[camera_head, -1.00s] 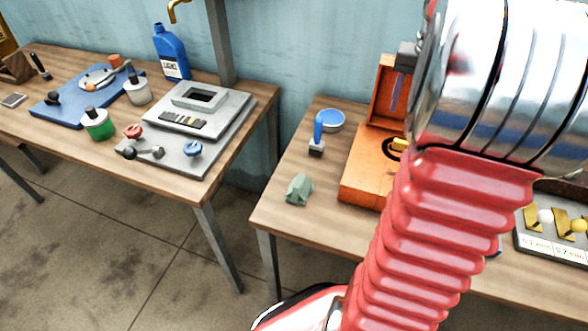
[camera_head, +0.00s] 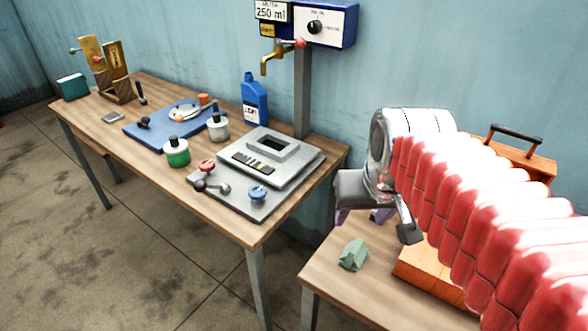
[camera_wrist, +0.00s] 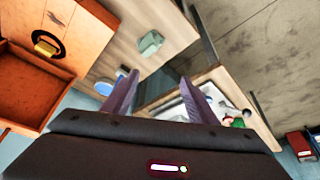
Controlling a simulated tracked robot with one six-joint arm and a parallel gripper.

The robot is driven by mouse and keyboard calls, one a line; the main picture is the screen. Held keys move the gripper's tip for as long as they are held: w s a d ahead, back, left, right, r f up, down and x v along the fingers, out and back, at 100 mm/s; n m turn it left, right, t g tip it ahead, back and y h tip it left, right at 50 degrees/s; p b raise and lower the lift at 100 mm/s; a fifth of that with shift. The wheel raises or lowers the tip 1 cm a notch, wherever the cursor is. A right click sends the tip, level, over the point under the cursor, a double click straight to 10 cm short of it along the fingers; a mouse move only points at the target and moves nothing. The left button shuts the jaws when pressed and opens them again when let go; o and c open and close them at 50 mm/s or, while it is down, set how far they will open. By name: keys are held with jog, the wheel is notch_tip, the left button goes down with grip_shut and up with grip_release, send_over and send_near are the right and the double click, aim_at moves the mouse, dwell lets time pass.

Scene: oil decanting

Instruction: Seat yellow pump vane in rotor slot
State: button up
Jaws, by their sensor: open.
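My gripper (camera_head: 362,215) is above the back left of the right table, well to the right of the blue mat. In the wrist view its two purple fingers (camera_wrist: 160,88) are apart with nothing between them.
An orange case (camera_head: 430,280) stands under my arm; it shows open in the wrist view (camera_wrist: 40,85). A green lump (camera_head: 354,254) lies near the right table's edge. A grey stepped plate (camera_head: 305,172), green jar (camera_head: 176,154) and blue bottle (camera_head: 255,103) stand on the left table.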

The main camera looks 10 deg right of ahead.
jog(key=s+a+f+n+t+y, duration=0.1)
jog(key=s+a+f+n, duration=0.1)
jog(key=s+a, duration=0.3)
jog(key=shift+a+f, duration=0.4)
jog(key=shift+a, duration=0.6)
jog(key=shift+c, duration=0.4)
